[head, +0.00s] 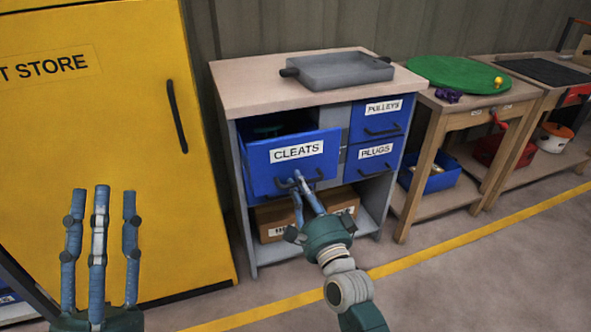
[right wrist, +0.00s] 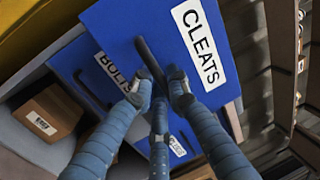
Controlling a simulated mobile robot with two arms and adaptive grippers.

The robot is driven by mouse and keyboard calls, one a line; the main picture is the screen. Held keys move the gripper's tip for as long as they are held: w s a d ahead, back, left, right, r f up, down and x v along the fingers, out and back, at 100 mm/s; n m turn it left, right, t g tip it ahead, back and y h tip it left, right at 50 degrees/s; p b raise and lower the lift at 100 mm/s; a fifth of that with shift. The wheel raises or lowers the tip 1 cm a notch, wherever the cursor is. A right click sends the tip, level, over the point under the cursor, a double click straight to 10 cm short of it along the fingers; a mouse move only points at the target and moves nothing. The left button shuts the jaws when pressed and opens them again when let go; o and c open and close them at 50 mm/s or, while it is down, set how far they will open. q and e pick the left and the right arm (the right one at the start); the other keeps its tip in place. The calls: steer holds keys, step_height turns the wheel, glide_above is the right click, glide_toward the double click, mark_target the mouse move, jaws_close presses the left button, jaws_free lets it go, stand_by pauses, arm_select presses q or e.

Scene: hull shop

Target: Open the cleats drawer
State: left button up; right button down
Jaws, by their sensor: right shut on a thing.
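The blue cleats drawer (head: 262,158) sticks out from the upper left of the cabinet, with its dark inside partly showing. Something dark green lies in it, too dim to make out. My right gripper (head: 302,183) is shut on the drawer's dark handle (head: 312,178). In the right wrist view, my right gripper's fingers (right wrist: 158,88) close around the handle (right wrist: 150,62) below the CLEATS label (right wrist: 199,45). My left gripper (head: 101,198) is open and empty in front of the yellow locker, fingers pointing up.
Beside the cleats drawer are shut pulleys (head: 380,118) and plugs (head: 374,158) drawers. A bolts drawer (right wrist: 85,65) shows in the right wrist view. A grey tray (head: 340,72) sits on the cabinet top (head: 240,88). The yellow locker (head: 110,150) stands close on the left.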

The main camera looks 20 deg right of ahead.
arm_select(q)
steer(key=w+a+f+g+y+p, duration=0.1)
steer(key=w+f+g+y+p, duration=0.25)
steer(key=f+g, duration=1.15)
steer(key=s+a+f+y+p, duration=0.1)
steer(key=s+a+f, duration=0.1)
steer(key=f, duration=1)
steer(key=shift+s+f+n+t, duration=0.25)
steer(key=shift+s+n+t, duration=0.05)
steer(key=shift+s, duration=0.45)
arm_select(e)
steer(key=s, duration=1.5)
steer(key=shift+s+d+r, duration=0.15)
steer(key=shift+d, duration=0.1)
steer(key=c, duration=1.8)
jaws_free()
steer(key=shift+s, duration=0.1)
